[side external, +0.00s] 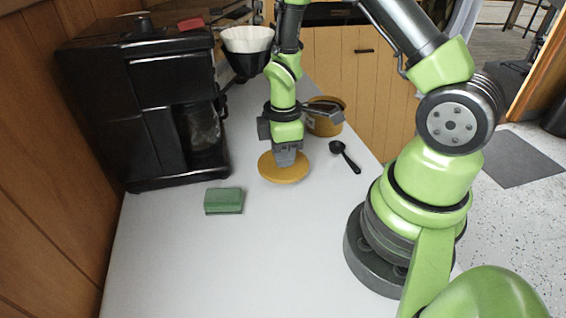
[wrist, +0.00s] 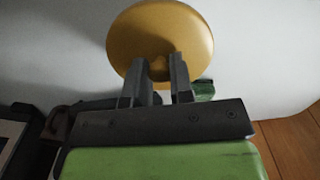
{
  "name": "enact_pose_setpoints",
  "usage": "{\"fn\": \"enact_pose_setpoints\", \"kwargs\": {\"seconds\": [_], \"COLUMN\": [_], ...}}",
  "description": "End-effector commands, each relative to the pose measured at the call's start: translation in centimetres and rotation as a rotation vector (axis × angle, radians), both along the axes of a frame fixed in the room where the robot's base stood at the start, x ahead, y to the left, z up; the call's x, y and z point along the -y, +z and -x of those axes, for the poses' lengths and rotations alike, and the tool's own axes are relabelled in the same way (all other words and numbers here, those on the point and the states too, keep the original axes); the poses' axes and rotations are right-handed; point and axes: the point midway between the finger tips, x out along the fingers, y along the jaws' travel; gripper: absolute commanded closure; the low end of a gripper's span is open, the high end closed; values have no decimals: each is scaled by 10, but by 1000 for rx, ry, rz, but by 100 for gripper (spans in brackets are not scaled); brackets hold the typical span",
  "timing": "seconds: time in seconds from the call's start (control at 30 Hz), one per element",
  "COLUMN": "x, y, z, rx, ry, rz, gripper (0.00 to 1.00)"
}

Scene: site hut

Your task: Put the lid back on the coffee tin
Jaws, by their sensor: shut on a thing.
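The lid (side external: 283,172) is a flat, round, mustard-yellow disc with a small knob, level at or just above the counter; I cannot tell if it touches. My gripper (side external: 287,158) points down over it. In the wrist view my gripper (wrist: 162,72) has its two fingers closed on the knob of the lid (wrist: 160,30). The coffee tin (side external: 325,125) is a mustard-yellow round tin standing behind and right of my gripper in the side view. Part of its top is hidden by a dark part of my wrist.
A black scoop (side external: 345,156) lies right of the lid. A green sponge (side external: 224,201) lies front left; it also shows in the wrist view (wrist: 204,90). A black coffee maker (side external: 150,100) and a filter cone (side external: 247,50) stand left. The front of the counter (side external: 230,270) is clear.

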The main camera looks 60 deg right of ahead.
Motion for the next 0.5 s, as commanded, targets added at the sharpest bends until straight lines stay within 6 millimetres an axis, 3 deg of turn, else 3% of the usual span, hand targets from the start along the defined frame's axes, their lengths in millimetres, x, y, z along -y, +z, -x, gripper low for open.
{"fn": "enact_pose_setpoints", "kwargs": {"seconds": [0.2, 0.5], "x": [0, -5], "y": [42, 79], "z": [-1, 11], "rx": [6, 4], "ry": [0, 37], "rz": [2, 2], "gripper": [100, 100]}}
